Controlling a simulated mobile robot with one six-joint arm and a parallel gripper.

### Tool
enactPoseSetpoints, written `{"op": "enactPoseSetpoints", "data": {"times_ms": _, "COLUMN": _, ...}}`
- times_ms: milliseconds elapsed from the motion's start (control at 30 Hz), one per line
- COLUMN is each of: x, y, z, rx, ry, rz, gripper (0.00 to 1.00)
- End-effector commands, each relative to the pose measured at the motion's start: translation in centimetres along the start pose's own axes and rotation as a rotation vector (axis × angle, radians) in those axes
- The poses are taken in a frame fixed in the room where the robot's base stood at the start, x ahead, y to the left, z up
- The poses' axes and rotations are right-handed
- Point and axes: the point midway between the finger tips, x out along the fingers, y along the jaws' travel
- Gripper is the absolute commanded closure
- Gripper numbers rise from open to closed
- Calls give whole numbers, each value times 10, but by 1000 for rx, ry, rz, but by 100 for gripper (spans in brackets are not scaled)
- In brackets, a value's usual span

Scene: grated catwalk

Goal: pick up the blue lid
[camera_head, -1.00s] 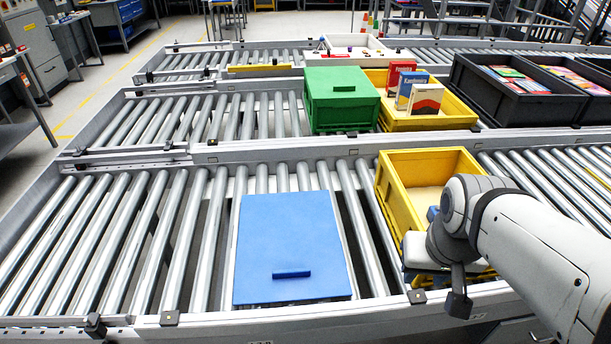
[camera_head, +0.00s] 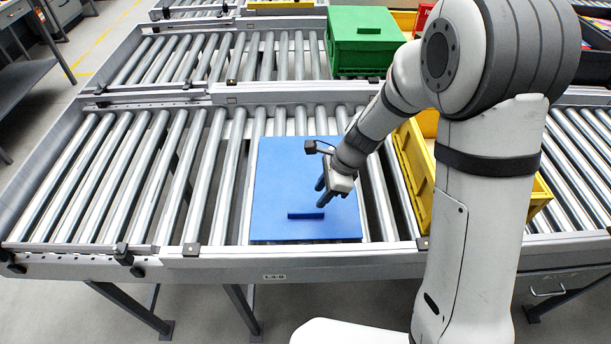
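The blue lid (camera_head: 283,180) is a flat square panel with a darker blue bar handle (camera_head: 306,215) near its front edge. It lies level over the rollers of the near conveyor, left of the yellow crate. My gripper (camera_head: 323,193) is above the right part of the lid, just behind and to the right of the handle, pointing down. Its two dark blue fingers look apart, with nothing between them. Part of the lid's right side is hidden behind my gripper and wrist. I cannot tell whether the fingertips touch the lid.
A yellow crate (camera_head: 420,185) stands right of the lid, partly hidden by my arm. A green lidded crate (camera_head: 365,48) stands on the conveyor behind. The rollers left of the lid are clear. A metal rail (camera_head: 215,263) runs along the front edge.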

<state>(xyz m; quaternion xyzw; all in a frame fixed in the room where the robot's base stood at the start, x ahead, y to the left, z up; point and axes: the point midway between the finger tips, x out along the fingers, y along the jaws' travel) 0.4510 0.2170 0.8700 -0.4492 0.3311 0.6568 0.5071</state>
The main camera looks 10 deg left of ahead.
Motion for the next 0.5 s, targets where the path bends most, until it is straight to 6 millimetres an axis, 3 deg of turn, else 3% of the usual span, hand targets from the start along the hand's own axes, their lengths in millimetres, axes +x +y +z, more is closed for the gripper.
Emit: {"op": "enactPoseSetpoints", "data": {"times_ms": 500, "x": 65, "y": 0, "z": 3, "rx": 44, "ry": -5, "rz": 11, "gripper": 64}}
